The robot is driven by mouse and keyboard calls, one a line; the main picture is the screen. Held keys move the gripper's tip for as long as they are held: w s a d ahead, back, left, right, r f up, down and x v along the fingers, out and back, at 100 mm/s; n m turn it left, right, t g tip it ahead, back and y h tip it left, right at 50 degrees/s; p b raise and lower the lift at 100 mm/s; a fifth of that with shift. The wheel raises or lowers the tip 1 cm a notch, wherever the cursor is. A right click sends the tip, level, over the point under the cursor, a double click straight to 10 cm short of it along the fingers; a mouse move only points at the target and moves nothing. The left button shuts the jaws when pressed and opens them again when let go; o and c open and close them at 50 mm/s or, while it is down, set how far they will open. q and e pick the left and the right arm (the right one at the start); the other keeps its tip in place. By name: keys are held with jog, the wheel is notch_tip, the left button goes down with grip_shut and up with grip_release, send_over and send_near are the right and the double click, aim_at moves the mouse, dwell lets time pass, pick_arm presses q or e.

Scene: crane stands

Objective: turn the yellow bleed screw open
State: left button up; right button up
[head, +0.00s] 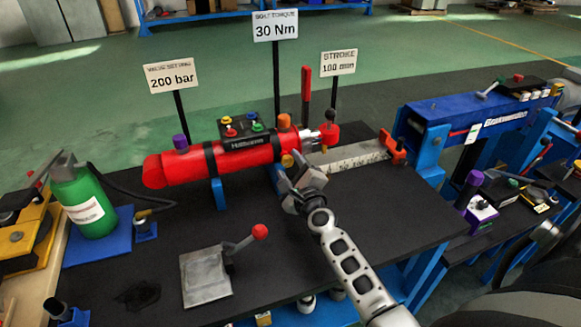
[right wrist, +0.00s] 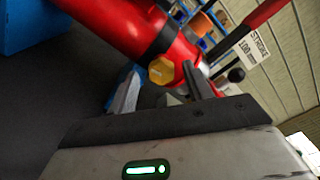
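The yellow bleed screw (head: 287,160) is a small knob on the front side of the red cylinder (head: 220,160), near its right end. It also shows in the right wrist view (right wrist: 160,70) as a yellow hexagonal head. My right gripper (head: 297,178) is just in front of it, its fingers reaching toward the cylinder. In the right wrist view the two fingers stand apart, and the screw head appears between their tips. Whether a finger touches it I cannot tell. My left gripper is not in view.
The cylinder rests on blue supports on a black bench top (head: 150,240). An orange knob (head: 284,121), a red lever (head: 305,85) and sign posts stand close by. A metal block with a red-knobbed lever (head: 260,232) is at the front; a green bottle (head: 85,200) is left.

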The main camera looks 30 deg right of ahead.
pick_arm(q)
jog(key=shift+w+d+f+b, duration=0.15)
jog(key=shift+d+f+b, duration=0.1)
jog(key=shift+b, duration=0.7)
pick_arm(e)
jog(key=v, duration=1.6)
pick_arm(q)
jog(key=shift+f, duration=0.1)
pick_arm(e)
jog(key=shift+d, duration=0.1)
